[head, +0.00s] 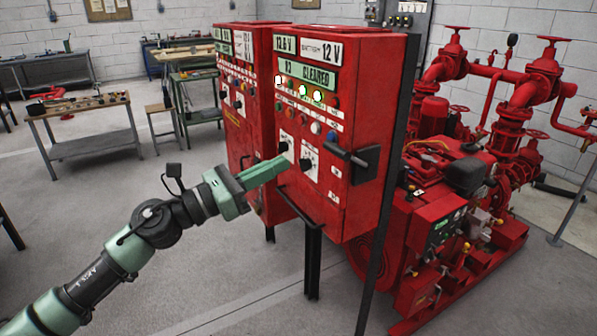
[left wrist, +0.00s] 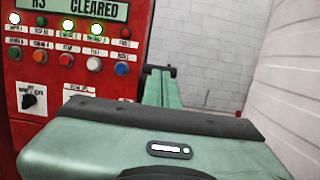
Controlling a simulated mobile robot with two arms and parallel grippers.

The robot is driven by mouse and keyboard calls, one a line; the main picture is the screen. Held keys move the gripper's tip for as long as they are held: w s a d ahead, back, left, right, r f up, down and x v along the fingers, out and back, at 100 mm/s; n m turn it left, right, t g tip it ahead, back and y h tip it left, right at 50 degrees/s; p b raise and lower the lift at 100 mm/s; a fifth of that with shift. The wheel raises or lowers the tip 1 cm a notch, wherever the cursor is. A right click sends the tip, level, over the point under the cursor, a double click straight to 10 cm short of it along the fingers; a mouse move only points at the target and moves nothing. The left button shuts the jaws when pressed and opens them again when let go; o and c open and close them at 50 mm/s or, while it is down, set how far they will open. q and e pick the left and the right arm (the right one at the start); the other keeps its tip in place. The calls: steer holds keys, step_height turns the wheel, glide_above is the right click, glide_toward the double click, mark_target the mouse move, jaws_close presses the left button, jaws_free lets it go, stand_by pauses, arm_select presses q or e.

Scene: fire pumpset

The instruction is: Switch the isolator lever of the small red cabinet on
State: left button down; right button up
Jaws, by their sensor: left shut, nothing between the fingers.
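The nearer red cabinet (head: 350,90) stands mid-view with labels, lit lamps and knobs on its front. Its black isolator lever (head: 345,156) sticks out near the front's right edge, from a dark plate (head: 365,165), and lies roughly level in the picture. My left gripper (head: 283,166) is shut and empty, its green fingers pointing at the cabinet front, left of the lever and near the rotary knobs. In the left wrist view the shut fingers (left wrist: 158,88) reach forward past the cabinet's right side, and a black bar (left wrist: 157,69) shows just beyond their tips. Contact cannot be told. My right gripper is out of view.
A second red cabinet (head: 240,110) stands close on the left. A red pump set (head: 450,200) with pipes and valves fills the right. A workbench (head: 85,105) stands at the far left. The grey floor (head: 250,285) in front is mostly clear.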

arm_select(q)
steer(key=shift+s+a+r, duration=0.2)
steer(key=shift+s+a, duration=0.25)
steer(key=shift+a, duration=0.1)
steer(key=shift+s+a+r, duration=0.15)
steer(key=shift+s+a, duration=0.25)
steer(key=shift+a, duration=0.15)
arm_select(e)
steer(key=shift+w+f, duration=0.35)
